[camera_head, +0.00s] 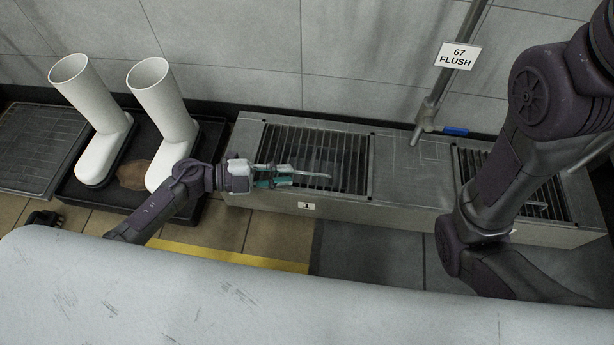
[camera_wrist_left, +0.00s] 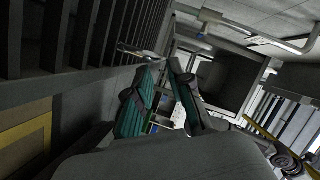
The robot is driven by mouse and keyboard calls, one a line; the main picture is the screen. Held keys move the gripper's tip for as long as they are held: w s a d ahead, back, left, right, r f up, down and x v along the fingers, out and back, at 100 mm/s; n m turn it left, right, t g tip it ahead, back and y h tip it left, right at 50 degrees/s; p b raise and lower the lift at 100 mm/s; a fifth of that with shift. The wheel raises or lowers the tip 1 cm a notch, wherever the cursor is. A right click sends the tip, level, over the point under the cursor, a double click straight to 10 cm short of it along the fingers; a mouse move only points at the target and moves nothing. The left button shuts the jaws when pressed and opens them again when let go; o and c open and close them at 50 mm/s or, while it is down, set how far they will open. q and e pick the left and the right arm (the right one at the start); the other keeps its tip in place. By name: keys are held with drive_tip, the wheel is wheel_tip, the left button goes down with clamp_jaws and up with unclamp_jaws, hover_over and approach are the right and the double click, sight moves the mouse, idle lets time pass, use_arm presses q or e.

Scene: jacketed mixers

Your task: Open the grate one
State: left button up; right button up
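The grate one (camera_head: 340,160) is a dark barred grate, closed and flat in the top of a grey metal bench, above a small label "1" (camera_head: 306,205). Its bars also show in the left wrist view (camera_wrist_left: 80,35). A light curved handle (camera_head: 318,176) lies at its front part; it also shows in the wrist view (camera_wrist_left: 135,50). My left gripper (camera_head: 292,176) is over the grate's front left part, its teal fingers pointing right toward the handle. In the wrist view the fingers (camera_wrist_left: 160,85) are apart with nothing between them. My right gripper is out of view.
A second grate (camera_head: 470,160) is at the right, partly behind my right arm. White boots (camera_head: 100,110) stand in a black tray at the left. A pipe with a "67 FLUSH" sign (camera_head: 458,56) and a blue-handled valve (camera_head: 456,131) rises behind the bench.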

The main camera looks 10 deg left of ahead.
sight(302, 174)
use_arm(q)
drive_tip(key=b+x, duration=0.2)
drive_tip(key=x, duration=0.4)
drive_tip(key=shift+w+d, duration=0.1)
drive_tip(key=shift+c, duration=0.2)
clamp_jaws()
